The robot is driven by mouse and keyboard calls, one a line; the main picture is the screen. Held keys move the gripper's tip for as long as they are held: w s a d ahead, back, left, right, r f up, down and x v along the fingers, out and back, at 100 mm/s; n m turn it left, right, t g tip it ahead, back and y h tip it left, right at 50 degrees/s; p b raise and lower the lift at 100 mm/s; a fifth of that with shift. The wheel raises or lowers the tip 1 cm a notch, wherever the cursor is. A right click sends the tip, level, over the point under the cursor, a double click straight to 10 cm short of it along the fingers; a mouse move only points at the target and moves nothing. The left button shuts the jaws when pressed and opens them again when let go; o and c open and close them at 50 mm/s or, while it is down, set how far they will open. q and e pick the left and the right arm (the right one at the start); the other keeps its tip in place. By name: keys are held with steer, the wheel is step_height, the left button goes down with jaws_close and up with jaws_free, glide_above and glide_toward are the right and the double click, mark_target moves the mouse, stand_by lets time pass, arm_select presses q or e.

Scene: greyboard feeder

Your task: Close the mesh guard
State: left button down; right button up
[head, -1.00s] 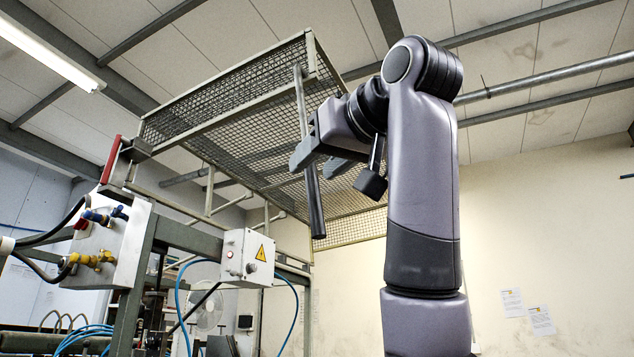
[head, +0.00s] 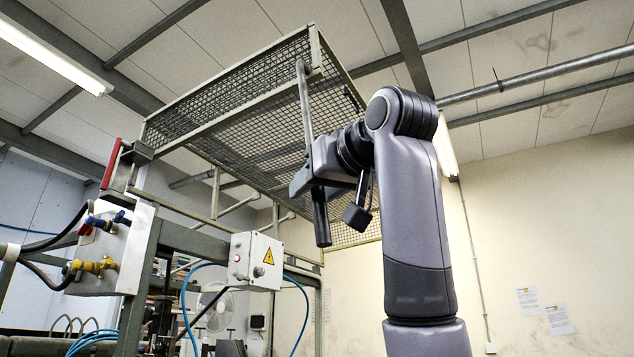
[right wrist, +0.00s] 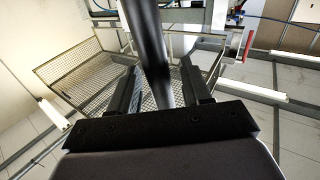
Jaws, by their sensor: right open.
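The mesh guard (head: 235,105), a framed wire-mesh panel, stands raised and tilted above the machine in the head view. It also shows in the right wrist view (right wrist: 85,68). A bar handle (head: 304,100) hangs down from its front corner and ends in a dark grip (head: 321,218). My right gripper (head: 306,178) is at the handle, just above the lower part of the grip. In the right wrist view the handle (right wrist: 150,40) passes between the two open fingers, with gaps visible beside it. My left gripper is not in view.
The machine frame (head: 190,240) carries a white electrical box (head: 254,262) with a warning sign, a valve panel (head: 105,248) with hoses, and a red-handled part (head: 111,164). Blue hoses hang below. The space right of my arm, by the wall, is clear.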

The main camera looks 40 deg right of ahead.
jaws_close()
